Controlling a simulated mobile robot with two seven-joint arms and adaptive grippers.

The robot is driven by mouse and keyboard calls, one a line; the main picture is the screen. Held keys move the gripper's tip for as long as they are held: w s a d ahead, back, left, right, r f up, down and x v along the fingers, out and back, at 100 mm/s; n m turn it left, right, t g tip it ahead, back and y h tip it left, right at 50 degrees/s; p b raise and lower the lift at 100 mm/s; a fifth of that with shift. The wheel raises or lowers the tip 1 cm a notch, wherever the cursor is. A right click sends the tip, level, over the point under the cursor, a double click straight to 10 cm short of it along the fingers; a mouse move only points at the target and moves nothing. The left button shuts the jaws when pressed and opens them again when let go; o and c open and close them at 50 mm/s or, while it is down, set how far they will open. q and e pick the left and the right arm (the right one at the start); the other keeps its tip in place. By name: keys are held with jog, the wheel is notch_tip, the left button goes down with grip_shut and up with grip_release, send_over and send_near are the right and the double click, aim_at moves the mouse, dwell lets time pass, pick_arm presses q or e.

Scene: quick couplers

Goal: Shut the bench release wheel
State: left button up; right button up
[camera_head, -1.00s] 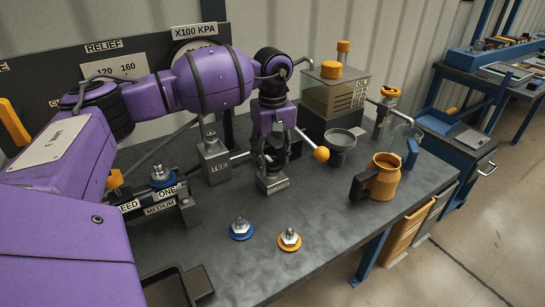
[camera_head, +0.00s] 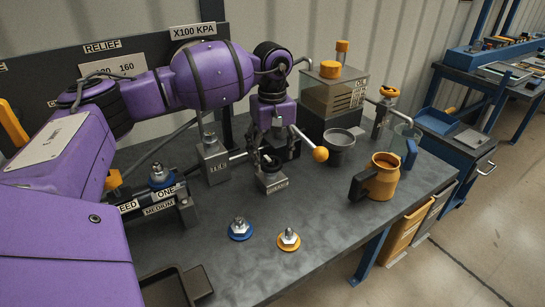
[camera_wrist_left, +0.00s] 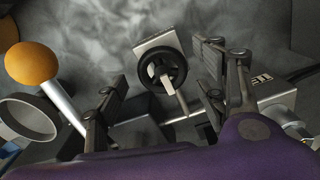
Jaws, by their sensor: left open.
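The release wheel (camera_wrist_left: 163,72) is a small black handwheel with a pale bar across its hub and a short pale stem sticking out. It sits on a grey metal block (camera_wrist_left: 158,43), which stands on the bench in the head view (camera_head: 271,182). My left gripper (camera_wrist_left: 160,84) is open above the block, with its dark fingers on either side of the wheel and apart from it. In the head view, the left gripper (camera_head: 268,161) hides most of the wheel. My right gripper is in neither view.
A lever with an orange ball (camera_head: 320,154) sticks out just right of the gripper. A grey cup (camera_head: 340,146) and an orange jug (camera_head: 381,176) stand further right. Blue (camera_head: 239,231) and orange (camera_head: 288,240) couplers are in front.

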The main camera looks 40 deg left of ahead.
aim_at(273, 161)
pick_arm(q)
notch_tip(273, 161, up, 11)
dwell(0.3)
jog(key=shift+f, duration=0.1)
